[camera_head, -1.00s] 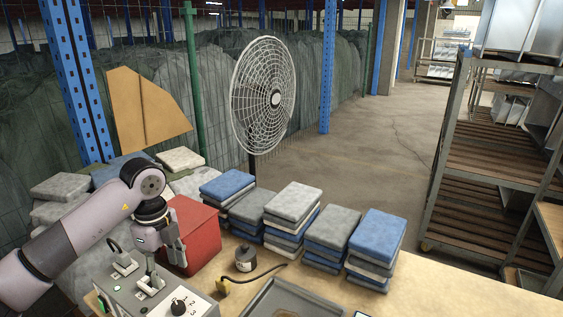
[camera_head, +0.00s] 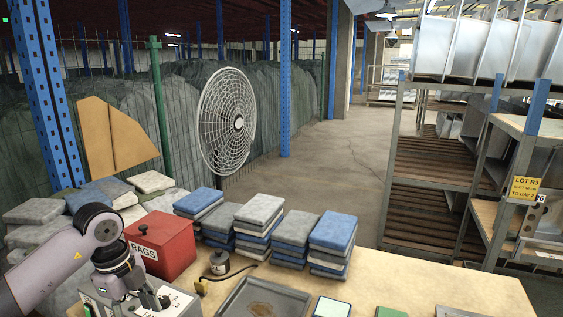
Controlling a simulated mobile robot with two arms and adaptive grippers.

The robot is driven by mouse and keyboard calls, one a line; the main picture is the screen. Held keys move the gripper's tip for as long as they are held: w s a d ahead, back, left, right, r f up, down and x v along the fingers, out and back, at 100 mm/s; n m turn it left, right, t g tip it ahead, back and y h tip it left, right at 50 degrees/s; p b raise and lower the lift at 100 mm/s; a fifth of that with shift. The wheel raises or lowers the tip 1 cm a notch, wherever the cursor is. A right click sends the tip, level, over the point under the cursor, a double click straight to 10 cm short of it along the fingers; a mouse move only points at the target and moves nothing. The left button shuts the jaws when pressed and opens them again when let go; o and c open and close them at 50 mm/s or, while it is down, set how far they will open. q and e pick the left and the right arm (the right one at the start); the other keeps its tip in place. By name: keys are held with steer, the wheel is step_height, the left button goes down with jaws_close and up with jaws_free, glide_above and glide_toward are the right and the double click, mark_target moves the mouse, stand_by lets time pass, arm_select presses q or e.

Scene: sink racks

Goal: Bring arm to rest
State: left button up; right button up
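My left arm (camera_head: 70,262) comes in from the lower left and bends down at its wrist. My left gripper (camera_head: 140,292) hangs low over a grey control box (camera_head: 178,300), in front of a red box marked RAGS (camera_head: 160,245). The gripper is seen from behind and above, and its fingertips are hard to make out, so I cannot tell whether it is open or shut. I see no object clearly held in it. My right arm and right gripper are not in view.
Several stacks of folded blue and grey cloths (camera_head: 258,210) stand along the table's (camera_head: 430,285) back edge. A fan (camera_head: 226,122) stands behind. Metal racks (camera_head: 425,165) fill the right. The table's right part is mostly clear.

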arm_select(q)
steer(key=s+d+m+h, duration=0.2)
steer(key=d+m+h, duration=0.5)
steer(key=d, duration=1.4)
steer(key=d+r+n+t+h, duration=0.4)
steer(key=d+r+t+h, duration=0.3)
steer(key=r+h, duration=0.4)
steer(key=w+a+n+t+y, duration=0.4)
steer(key=a+n+t+y, duration=0.6)
steer(key=n+t, duration=0.4)
steer(key=s+a+f+n+g+y, duration=0.2)
steer(key=a+f+n+g+y, duration=0.15)
steer(key=f+y, duration=0.2)
steer(key=s+a+f+n+g+y, duration=0.1)
steer(key=a+f+n+g+y, duration=0.1)
steer(key=a+f+n+y, duration=0.4)
steer(key=s+f+m+g+h, duration=0.1)
steer(key=s+f+g, duration=0.5)
steer(key=s+f, duration=0.45)
steer(key=s+f+g+h, duration=0.2)
steer(key=s+f+g, duration=0.5)
steer(key=s, duration=0.6)
step_height(320, 180, down, 28)
steer(key=s, duration=0.2)
steer(key=s+a+f+g, duration=0.2)
steer(key=s+f, duration=1.4)
steer(key=s, duration=0.1)
steer(key=shift+a+m+y, duration=0.3)
steer(key=shift+m+y, duration=0.05)
steer(key=shift+m, duration=0.1)
